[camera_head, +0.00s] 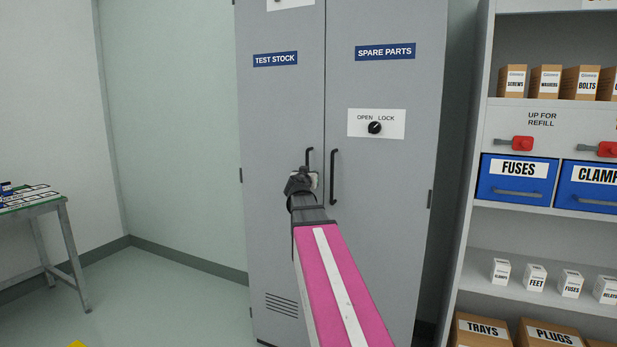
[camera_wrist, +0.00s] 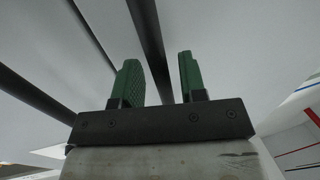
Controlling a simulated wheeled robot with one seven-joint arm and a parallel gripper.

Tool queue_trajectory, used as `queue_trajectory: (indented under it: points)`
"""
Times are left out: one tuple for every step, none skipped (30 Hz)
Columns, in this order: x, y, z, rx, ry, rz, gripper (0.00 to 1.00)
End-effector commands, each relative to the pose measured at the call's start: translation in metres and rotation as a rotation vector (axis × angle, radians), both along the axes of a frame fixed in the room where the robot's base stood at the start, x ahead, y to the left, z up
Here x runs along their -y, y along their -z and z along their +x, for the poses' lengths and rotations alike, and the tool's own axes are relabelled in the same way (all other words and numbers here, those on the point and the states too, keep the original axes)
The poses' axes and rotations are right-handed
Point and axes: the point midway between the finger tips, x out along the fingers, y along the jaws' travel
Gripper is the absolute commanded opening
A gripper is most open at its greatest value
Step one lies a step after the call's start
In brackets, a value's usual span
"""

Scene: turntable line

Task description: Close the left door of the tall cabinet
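The tall grey cabinet stands in the middle of the head view. Its left door (camera_head: 275,120), labelled TEST STOCK, looks flush or nearly flush with the right door (camera_head: 385,220), labelled SPARE PARTS. I cannot tell whether a small gap is left at the seam. My gripper (camera_head: 303,178) is at the left door's black handle (camera_head: 309,156) and hides its lower part. In the wrist view, the green fingers (camera_wrist: 160,78) are open on either side of a dark bar, the handle (camera_wrist: 147,35), with space visible beside it. The right door's handle (camera_head: 334,177) is just to the right.
An OPEN/LOCK knob (camera_head: 375,128) is on the right door. A shelf unit (camera_head: 480,150) with boxes and blue bins (camera_head: 517,179) stands close on the right. A table (camera_head: 60,203) is at the far left. The floor (camera_head: 165,290) left of the cabinet is clear.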

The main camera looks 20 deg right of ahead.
Motion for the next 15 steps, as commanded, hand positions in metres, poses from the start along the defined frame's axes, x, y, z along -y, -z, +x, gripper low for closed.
queue_trajectory:
  points:
    - [-0.003,0.000,-0.005,0.000,0.000,0.000,0.38]
    - [-0.004,0.000,-0.008,0.000,0.000,0.000,0.38]
    - [-0.007,0.000,-0.013,0.000,0.000,0.000,0.38]
    - [-0.009,0.001,-0.016,0.000,0.000,0.000,0.38]
    - [-0.011,0.001,-0.020,0.000,0.000,0.000,0.38]
    - [-0.014,0.001,-0.026,0.000,0.000,0.000,0.38]
    - [-0.017,0.001,-0.031,0.000,0.000,0.000,0.38]
    - [-0.021,0.001,-0.035,0.000,0.000,0.000,0.38]
    - [-0.025,0.001,-0.042,0.000,0.000,0.000,0.38]
    - [-0.028,0.000,-0.047,0.001,-0.001,-0.001,0.38]
    - [-0.031,0.000,-0.052,0.001,-0.001,0.000,0.38]
    - [-0.035,0.000,-0.059,0.001,0.000,0.000,0.38]
    - [-0.038,0.000,-0.063,0.001,0.001,0.001,0.38]
    - [-0.040,0.000,-0.068,0.001,0.001,0.001,0.38]
    - [-0.044,0.000,-0.073,0.001,0.001,0.001,0.38]
